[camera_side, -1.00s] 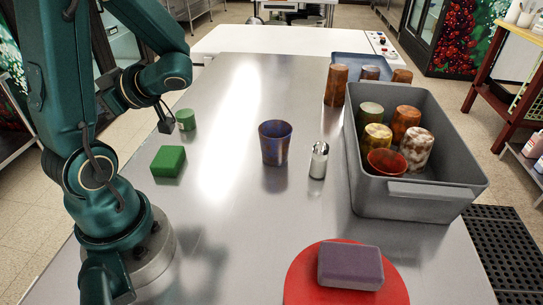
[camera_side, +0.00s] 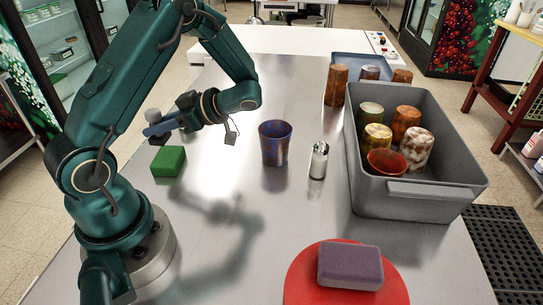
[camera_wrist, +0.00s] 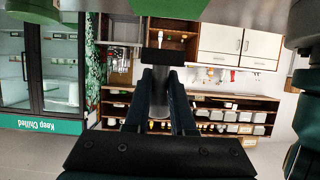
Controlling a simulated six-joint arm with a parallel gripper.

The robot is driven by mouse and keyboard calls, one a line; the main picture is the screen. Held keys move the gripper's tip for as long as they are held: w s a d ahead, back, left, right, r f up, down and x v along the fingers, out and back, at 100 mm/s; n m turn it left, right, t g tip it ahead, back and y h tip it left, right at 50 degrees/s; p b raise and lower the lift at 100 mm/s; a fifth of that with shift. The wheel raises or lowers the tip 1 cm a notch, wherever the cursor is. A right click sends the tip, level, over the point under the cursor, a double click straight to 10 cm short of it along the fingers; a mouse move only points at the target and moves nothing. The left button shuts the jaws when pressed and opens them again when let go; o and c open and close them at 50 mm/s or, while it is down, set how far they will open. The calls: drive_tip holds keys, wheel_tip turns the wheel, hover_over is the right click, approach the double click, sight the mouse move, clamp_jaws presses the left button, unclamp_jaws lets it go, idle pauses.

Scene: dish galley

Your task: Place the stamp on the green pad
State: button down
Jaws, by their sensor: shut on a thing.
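My gripper (camera_side: 158,128) is at the left of the table, a little beyond the green pad (camera_side: 169,161) and above table height, pointing left. It is shut on a small grey-blue thing (camera_side: 153,116), apparently the stamp, whose shape is partly hidden. The green pad is a thick green block lying flat and empty on the metal table.
A blue-brown cup (camera_side: 275,145) and a salt shaker (camera_side: 318,160) stand mid-table. A grey bin (camera_side: 430,190) with several cups is on the right. A purple block (camera_side: 350,266) lies on a red disc (camera_side: 302,285) in front. The table around the pad is clear.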

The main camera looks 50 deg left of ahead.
sight(163, 142)
drive_tip(key=shift+f, duration=1.85)
drive_tip(key=shift+f, duration=0.1)
drive_tip(key=shift+f, duration=0.15)
drive_tip(key=c, duration=0.7)
unclamp_jaws()
drive_tip(key=shift+o, duration=0.2)
